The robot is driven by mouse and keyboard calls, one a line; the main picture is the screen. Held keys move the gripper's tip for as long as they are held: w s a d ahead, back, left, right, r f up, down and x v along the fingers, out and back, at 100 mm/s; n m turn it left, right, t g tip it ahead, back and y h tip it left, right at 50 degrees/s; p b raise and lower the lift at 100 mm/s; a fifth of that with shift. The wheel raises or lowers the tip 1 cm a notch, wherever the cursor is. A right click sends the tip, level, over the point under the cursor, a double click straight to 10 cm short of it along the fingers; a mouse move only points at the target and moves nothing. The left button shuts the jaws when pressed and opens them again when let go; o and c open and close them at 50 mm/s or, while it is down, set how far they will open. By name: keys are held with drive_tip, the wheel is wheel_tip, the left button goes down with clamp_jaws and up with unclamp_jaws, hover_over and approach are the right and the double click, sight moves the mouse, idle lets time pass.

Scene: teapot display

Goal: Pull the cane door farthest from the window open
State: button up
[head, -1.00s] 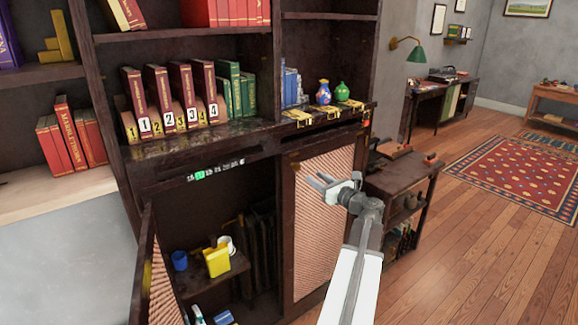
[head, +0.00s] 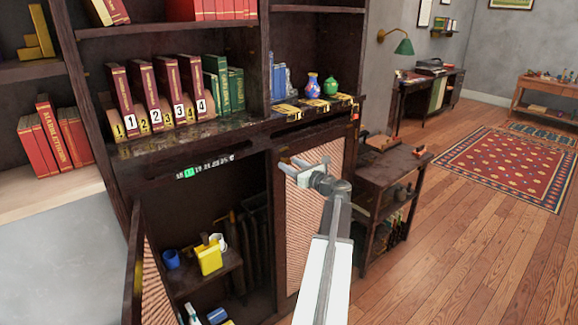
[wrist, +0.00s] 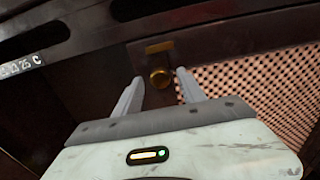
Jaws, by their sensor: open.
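The right cane door (head: 302,228) of the dark cabinet is closed, and its woven panel shows in the wrist view (wrist: 255,90). The left cane door (head: 155,288) stands swung open. My gripper (head: 290,165) is open in front of the right door's upper left part. In the wrist view, a round brass knob (wrist: 160,78) on the dark door frame appears between my two spread fingertips. I cannot tell whether the fingers reach around the knob or stop short of it. In the head view my gripper hides the knob. No window is in view.
The open compartment holds a blue mug (head: 171,259), a yellow object (head: 208,258) and a white cup. Books, a blue vase (head: 312,82) and a green vase stand on the shelf above. A small side table (head: 400,165) stands right of the cabinet.

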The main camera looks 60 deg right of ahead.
drive_tip(key=shift+w+d, duration=0.2)
drive_tip(key=shift+w, duration=0.3)
clamp_jaws()
drive_tip(key=shift+a, duration=0.1)
idle(0.9)
